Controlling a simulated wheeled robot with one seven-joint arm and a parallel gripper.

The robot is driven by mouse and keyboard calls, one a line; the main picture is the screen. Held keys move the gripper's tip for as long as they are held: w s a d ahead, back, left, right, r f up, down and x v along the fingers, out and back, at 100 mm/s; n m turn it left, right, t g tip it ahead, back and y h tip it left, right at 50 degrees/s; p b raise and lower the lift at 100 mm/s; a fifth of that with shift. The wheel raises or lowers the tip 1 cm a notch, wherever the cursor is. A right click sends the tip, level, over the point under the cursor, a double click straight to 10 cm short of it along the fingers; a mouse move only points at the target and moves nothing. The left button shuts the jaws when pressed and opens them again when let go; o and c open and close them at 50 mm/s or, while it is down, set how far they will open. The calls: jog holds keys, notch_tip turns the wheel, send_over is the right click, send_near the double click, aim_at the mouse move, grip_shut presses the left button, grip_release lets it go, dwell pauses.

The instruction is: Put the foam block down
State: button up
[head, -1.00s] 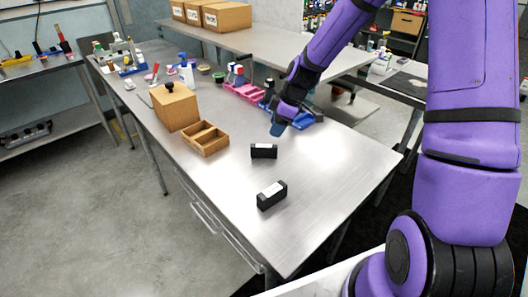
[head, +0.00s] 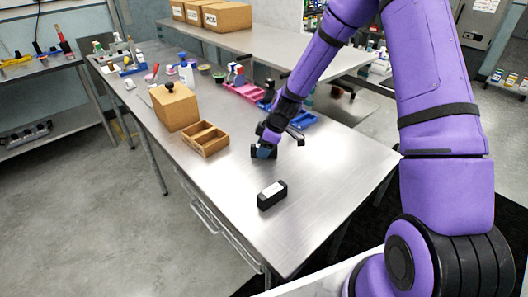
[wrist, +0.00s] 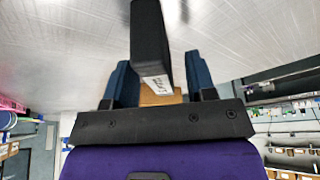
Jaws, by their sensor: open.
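A black block with a white label, likely the foam block, stands on the metal table under my gripper (head: 264,152), which mostly covers it in the head view. In the wrist view the black block (wrist: 150,40) reaches between the two blue fingers of my gripper (wrist: 160,82). The fingers are open, with a clear gap on the right side of the block and little on the left. A second black block (head: 271,195) with a white label stands nearer the table's front.
An open wooden tray (head: 205,139) and a wooden box with a black knob (head: 175,108) stand left of my gripper. Pink (head: 247,90) and blue (head: 303,121) holders line the back edge. The table's near right part is clear.

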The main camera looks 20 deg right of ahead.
jog(key=shift+w+a+f, duration=0.1)
jog(key=shift+a+f, duration=0.1)
jog(key=shift+f, duration=0.4)
jog(key=shift+f, duration=0.2)
grip_shut()
